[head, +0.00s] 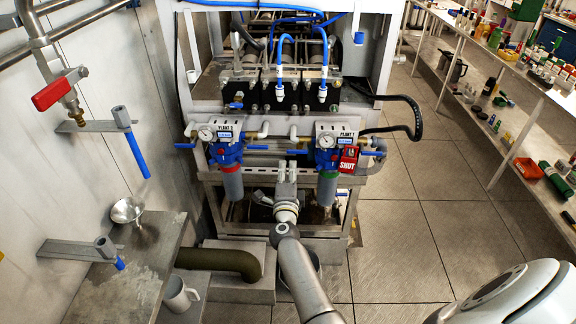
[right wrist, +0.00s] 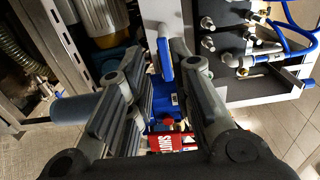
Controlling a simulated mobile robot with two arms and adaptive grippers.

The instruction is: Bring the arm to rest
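My right gripper (head: 287,172) is in front of the watermaker frame, between the two filter housings. In the right wrist view its fingers (right wrist: 152,85) stand apart with a gap between them, and I see nothing held. Beyond the gap, a red SHUT tag (right wrist: 172,143) and a blue filter head (right wrist: 162,108) show. In the head view the red SHUT tag (head: 348,159) hangs at the PLANT 1 filter (head: 328,158), right of the gripper and apart from it. The PLANT 2 filter (head: 228,155) is to its left. My left gripper is not in view.
A red-handled valve (head: 52,94) is on the left wall. A thick hose (head: 222,260) runs low. Shelves (head: 470,55) line the right; the tiled floor (head: 405,240) there is clear.

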